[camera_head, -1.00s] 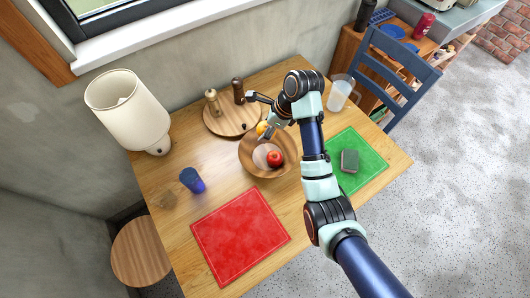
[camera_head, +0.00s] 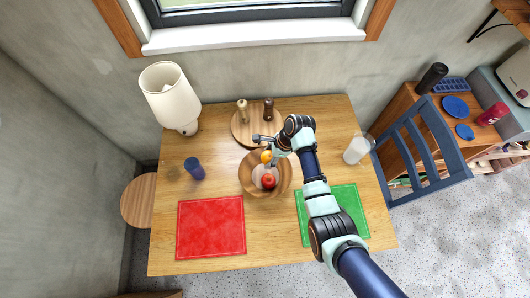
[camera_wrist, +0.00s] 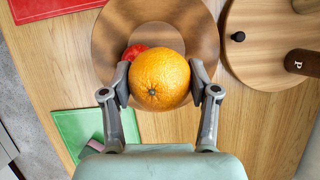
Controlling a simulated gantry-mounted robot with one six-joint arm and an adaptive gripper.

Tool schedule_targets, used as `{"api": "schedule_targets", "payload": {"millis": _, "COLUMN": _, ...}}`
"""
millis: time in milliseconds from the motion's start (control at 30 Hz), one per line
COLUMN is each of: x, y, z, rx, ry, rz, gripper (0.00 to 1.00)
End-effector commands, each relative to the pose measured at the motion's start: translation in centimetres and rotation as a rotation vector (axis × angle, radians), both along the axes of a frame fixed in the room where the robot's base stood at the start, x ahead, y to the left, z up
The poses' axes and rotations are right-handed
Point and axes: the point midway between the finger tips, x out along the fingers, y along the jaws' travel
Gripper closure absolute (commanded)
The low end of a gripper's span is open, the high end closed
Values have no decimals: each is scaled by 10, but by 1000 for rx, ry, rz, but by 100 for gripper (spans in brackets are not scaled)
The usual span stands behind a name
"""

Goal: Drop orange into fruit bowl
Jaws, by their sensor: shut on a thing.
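The orange (camera_wrist: 159,80) is held between the two fingers of my gripper (camera_wrist: 160,88) in the wrist view. In the head view the orange (camera_head: 266,156) shows small beside my gripper (camera_head: 270,154), at the back part of the bowl. The wooden fruit bowl (camera_wrist: 108,40) lies behind the orange in the wrist view, and also shows in the head view (camera_head: 250,183). A red apple (camera_head: 268,181) sits in the bowl; in the wrist view it is partly hidden by the orange. How high the orange is above the bowl is hard to tell.
A round wooden board (camera_head: 241,135) with two mills stands behind the bowl. A red mat (camera_head: 210,227) lies front left, a green mat (camera_head: 348,200) at right under my arm. A blue cup (camera_head: 194,169), a lamp (camera_head: 170,97) and a clear pitcher (camera_head: 357,149) stand around.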

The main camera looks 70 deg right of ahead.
Motion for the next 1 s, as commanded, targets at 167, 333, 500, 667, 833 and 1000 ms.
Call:
{"api": "schedule_targets", "payload": {"millis": 167, "x": 0, "y": 0, "z": -28, "rx": 0, "ry": 0, "rz": -1, "gripper": 77}}
{"api": "schedule_targets", "payload": {"millis": 333, "x": 0, "y": 0, "z": -49, "rx": 0, "ry": 0, "rz": -1, "gripper": 77}}
{"api": "schedule_targets", "payload": {"millis": 500, "x": 0, "y": 0, "z": -54, "rx": 0, "ry": 0, "rz": -1, "gripper": 77}}
{"api": "schedule_targets", "payload": {"millis": 667, "x": 0, "y": 0, "z": -52, "rx": 0, "ry": 0, "rz": -1, "gripper": 77}}
{"api": "schedule_targets", "payload": {"millis": 833, "x": 0, "y": 0, "z": -52, "rx": 0, "ry": 0, "rz": -1, "gripper": 23}}
{"api": "schedule_targets", "payload": {"millis": 1000, "x": 0, "y": 0, "z": -52, "rx": 0, "ry": 0, "rz": -1, "gripper": 11}}
